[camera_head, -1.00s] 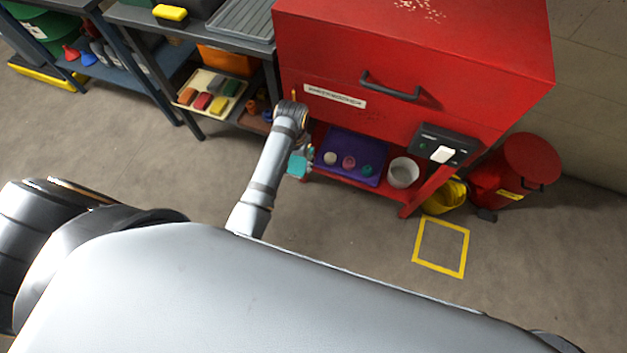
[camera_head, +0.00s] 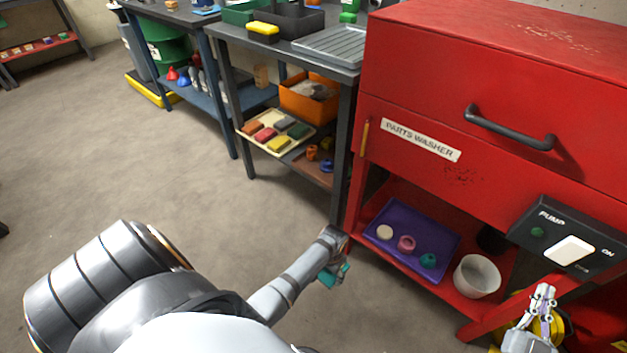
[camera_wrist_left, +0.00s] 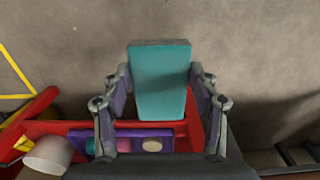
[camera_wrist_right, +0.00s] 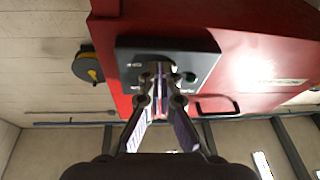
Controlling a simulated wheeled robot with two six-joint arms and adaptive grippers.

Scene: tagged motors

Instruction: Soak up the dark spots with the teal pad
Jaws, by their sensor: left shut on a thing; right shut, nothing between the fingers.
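The teal pad (camera_wrist_left: 160,78) is held upright between the fingers of my left gripper (camera_wrist_left: 160,95), which is shut on it. In the head view the left gripper (camera_head: 338,270) hangs low in front of the parts washer's lower shelf, with the pad (camera_head: 330,279) partly hidden. Dark spots (camera_head: 464,176) show on the red parts washer's front, below its label. My right gripper (camera_head: 543,293) is shut and empty, just below the pump switch box (camera_head: 572,240). In the right wrist view its fingers (camera_wrist_right: 160,88) overlap the box.
The parts washer (camera_head: 420,110) has a handle (camera_head: 508,130) on its front. On its lower shelf are a purple tray (camera_head: 385,215) with small round items and a white bucket (camera_head: 478,275). A grey bench with a sponge tray (camera_head: 262,145) stands left.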

